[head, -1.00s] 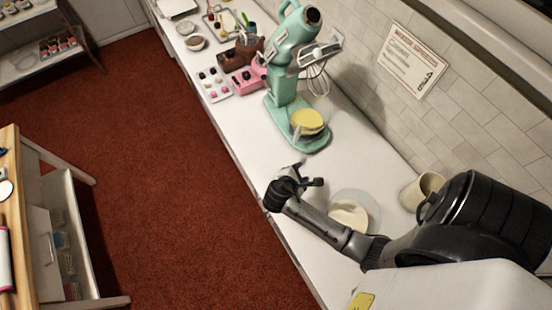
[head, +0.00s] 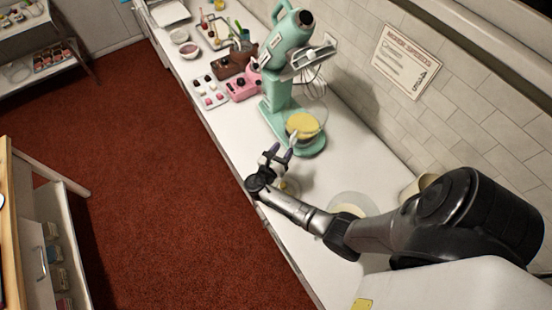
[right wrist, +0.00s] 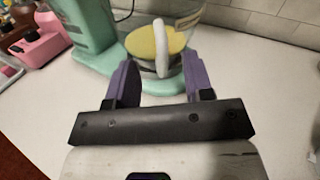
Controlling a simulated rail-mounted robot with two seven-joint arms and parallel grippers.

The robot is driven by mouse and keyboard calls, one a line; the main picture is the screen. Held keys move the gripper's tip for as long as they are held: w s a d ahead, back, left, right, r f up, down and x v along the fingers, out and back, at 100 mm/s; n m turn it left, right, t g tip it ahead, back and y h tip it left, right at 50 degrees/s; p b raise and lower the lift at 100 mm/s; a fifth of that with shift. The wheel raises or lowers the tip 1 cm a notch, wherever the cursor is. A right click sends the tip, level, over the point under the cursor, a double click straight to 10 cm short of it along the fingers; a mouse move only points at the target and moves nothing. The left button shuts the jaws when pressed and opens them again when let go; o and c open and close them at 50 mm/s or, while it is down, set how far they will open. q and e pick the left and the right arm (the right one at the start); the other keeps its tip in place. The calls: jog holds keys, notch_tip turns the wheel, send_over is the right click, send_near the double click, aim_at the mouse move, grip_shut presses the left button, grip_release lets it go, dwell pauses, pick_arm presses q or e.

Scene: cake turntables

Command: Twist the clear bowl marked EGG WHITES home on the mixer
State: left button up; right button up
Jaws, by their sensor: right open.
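The mint-green mixer (head: 283,90) stands on the counter, with a wire whisk (head: 313,82) under its head. A clear bowl with yellow contents (head: 303,123) sits on the mixer's base. It also shows in the right wrist view (right wrist: 150,42), with a pale upright handle (right wrist: 161,48) facing me. No EGG WHITES marking is readable. My right gripper (head: 279,153) is open and empty in front of this bowl. Its purple fingers (right wrist: 158,80) stand either side of the handle in the picture, with the handle apparently beyond them. My left gripper is out of view.
A second clear bowl with pale contents (head: 350,207) stands on the counter, partly hidden by my right arm. A cream mug (head: 413,189) is by the wall. Pink (head: 243,86) and brown (head: 232,63) items stand left of the mixer.

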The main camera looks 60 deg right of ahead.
aim_at(292, 136)
jog(key=d, duration=0.5)
jog(key=shift+w+d+p, duration=0.1)
jog(key=shift+d+p, duration=0.3)
jog(key=shift+d, duration=0.55)
jog(key=shift+c, duration=0.4)
grip_shut()
jog(key=shift+w+f+m+g+b, duration=0.1)
jog(key=shift+w+m+g+b, duration=0.25)
jog(key=shift+g, duration=0.15)
jog(key=shift+w+a+m+g+b, duration=0.1)
jog(key=shift+w+m+g+b, duration=0.3)
jog(key=shift+g, duration=0.2)
